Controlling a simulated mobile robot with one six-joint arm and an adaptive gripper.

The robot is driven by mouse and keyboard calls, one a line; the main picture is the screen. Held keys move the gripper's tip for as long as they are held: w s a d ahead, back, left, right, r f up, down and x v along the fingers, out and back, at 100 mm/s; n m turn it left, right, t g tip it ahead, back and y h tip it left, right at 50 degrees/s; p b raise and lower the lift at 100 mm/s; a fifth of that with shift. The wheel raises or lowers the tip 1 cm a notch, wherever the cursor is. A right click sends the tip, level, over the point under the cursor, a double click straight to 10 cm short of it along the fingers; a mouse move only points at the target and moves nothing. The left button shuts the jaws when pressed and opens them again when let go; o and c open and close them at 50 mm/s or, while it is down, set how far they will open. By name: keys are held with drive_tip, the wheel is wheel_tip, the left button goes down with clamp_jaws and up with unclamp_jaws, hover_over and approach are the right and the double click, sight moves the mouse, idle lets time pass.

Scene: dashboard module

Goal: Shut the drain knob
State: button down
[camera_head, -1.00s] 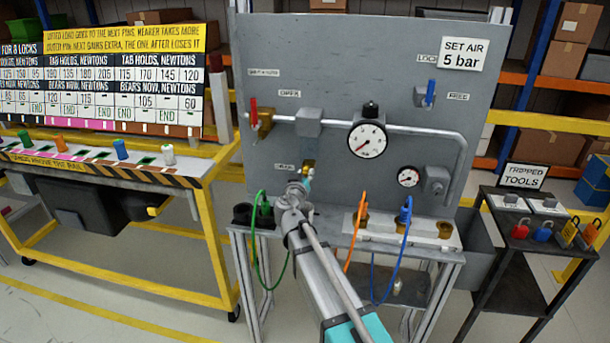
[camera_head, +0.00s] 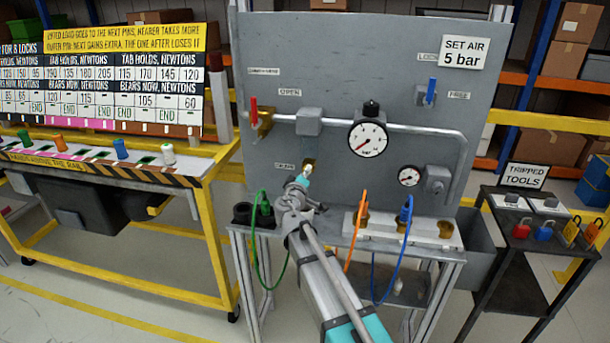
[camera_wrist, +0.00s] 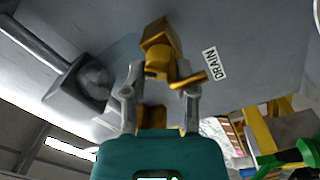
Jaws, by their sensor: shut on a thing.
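The brass drain knob (camera_wrist: 190,80) sits on its brass valve body beside the DRAIN label (camera_wrist: 210,63) in the wrist view. My gripper (camera_wrist: 160,92) has a finger on either side of the knob and is shut on it. In the head view my gripper (camera_head: 304,179) reaches up to the brass drain fitting (camera_head: 308,165) low on the grey panel. The gripper partly hides the knob there, so its exact angle is hard to tell.
The grey panel (camera_head: 400,90) carries a pipe, a large gauge (camera_head: 368,138), a small gauge (camera_head: 409,176) and a red-handled valve (camera_head: 255,115). Green, orange and blue hoses hang below near my arm. A dark tool table (camera_head: 530,230) stands to the right.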

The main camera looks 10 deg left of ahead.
drive_tip(key=n, duration=0.9)
drive_tip(key=shift+f+y, duration=0.1)
drive_tip(key=shift+y, duration=0.2)
idle(0.3)
drive_tip(key=shift+c, duration=2)
unclamp_jaws()
drive_tip(key=shift+m, duration=0.4)
